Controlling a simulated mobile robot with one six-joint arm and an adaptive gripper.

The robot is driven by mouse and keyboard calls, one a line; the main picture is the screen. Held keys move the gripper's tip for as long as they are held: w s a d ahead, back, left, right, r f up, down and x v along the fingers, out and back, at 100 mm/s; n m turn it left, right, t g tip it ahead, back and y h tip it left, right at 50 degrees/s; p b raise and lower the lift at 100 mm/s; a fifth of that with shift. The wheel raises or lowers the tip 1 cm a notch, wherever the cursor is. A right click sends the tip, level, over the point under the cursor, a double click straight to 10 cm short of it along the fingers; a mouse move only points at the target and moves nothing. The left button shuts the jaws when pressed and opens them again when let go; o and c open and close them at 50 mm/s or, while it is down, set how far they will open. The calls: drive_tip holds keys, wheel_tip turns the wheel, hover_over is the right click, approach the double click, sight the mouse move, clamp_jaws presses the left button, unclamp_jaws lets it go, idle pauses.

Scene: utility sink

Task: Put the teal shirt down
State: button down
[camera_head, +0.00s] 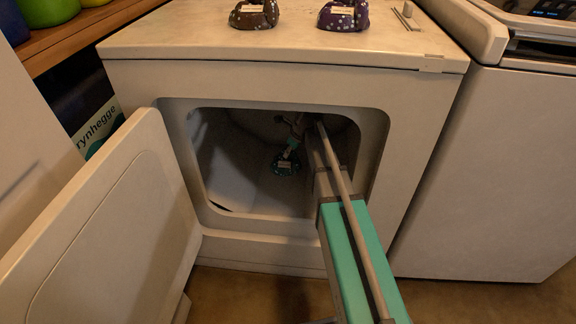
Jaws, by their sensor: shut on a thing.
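The teal shirt (286,164) is a small dark teal folded bundle with light spots and a pale label. It is inside the open dryer drum, near the middle of the opening. My gripper (292,143) is inside the drum just above the shirt, shut on its top. The fingers are small and in shadow. My arm reaches in through the right part of the dryer opening (226,217). Whether the shirt touches the drum floor is hard to tell.
The dryer door (110,225) stands open at the left. A brown spotted bundle (254,14) and a purple one (343,15) lie on the dryer top (200,40). A white washer (500,160) stands at the right. A wooden shelf (95,35) is at upper left.

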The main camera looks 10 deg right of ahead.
sight(286, 160)
drive_tip(key=shift+w+a+f+b, duration=0.1)
drive_tip(key=shift+w+f+b, duration=0.6)
drive_tip(key=shift+f, duration=0.2)
drive_tip(key=shift+w+a+f+b, duration=0.1)
drive_tip(key=shift+w+f+b, duration=0.6)
drive_tip(key=shift+f, duration=0.15)
drive_tip(key=shift+f, duration=0.1)
drive_tip(key=shift+w+f+b, duration=0.45)
drive_tip(key=shift+f+b, duration=0.1)
drive_tip(key=shift+b, duration=0.05)
drive_tip(key=shift+f+b, duration=1.35)
drive_tip(key=shift+b, duration=0.05)
drive_tip(key=shift+f, duration=0.15)
drive_tip(key=shift+c, duration=2.2)
unclamp_jaws()
drive_tip(key=shift+r, duration=0.2)
